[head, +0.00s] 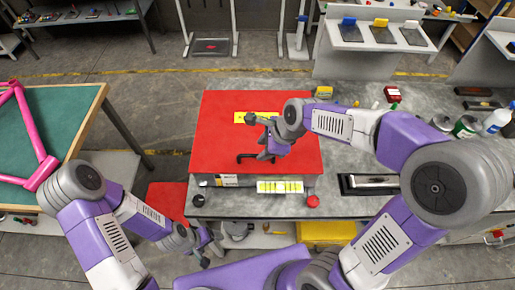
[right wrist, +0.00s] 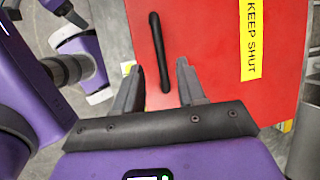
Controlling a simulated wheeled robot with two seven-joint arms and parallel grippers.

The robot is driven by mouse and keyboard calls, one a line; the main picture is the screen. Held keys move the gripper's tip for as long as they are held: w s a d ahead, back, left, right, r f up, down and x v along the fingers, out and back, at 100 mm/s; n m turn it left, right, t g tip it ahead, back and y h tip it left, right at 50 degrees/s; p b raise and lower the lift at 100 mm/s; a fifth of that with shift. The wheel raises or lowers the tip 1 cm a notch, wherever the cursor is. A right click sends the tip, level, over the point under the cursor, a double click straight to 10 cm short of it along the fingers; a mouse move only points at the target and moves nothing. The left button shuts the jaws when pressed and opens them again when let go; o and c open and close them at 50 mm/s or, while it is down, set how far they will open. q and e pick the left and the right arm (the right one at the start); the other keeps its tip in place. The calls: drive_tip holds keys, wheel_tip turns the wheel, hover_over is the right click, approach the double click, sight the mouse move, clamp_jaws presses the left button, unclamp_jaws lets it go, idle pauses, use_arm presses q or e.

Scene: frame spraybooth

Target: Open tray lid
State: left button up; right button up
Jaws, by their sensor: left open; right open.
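The tray lid (head: 222,130) is a flat red panel lying shut on a grey box at the bench's front edge. A black bar handle (head: 243,157) is on it; the handle (right wrist: 160,52) also shows in the right wrist view. A yellow "KEEP SHUT" label (right wrist: 252,40) is on the lid. My right gripper (head: 254,137) is open above the lid. In the right wrist view its fingertips (right wrist: 158,68) are on either side of the handle's line; I cannot tell whether they touch it. My left gripper (head: 212,250) is open and empty, low in front of the bench.
A red knob (head: 312,201) is at the front edge. A green-topped table (head: 60,125) with a pink frame (head: 30,125) stands at left.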

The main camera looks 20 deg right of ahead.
sight(256, 155)
drive_tip(key=b+x, duration=0.1)
drive_tip(key=x, duration=0.3)
drive_tip(key=shift+f, duration=0.2)
clamp_jaws()
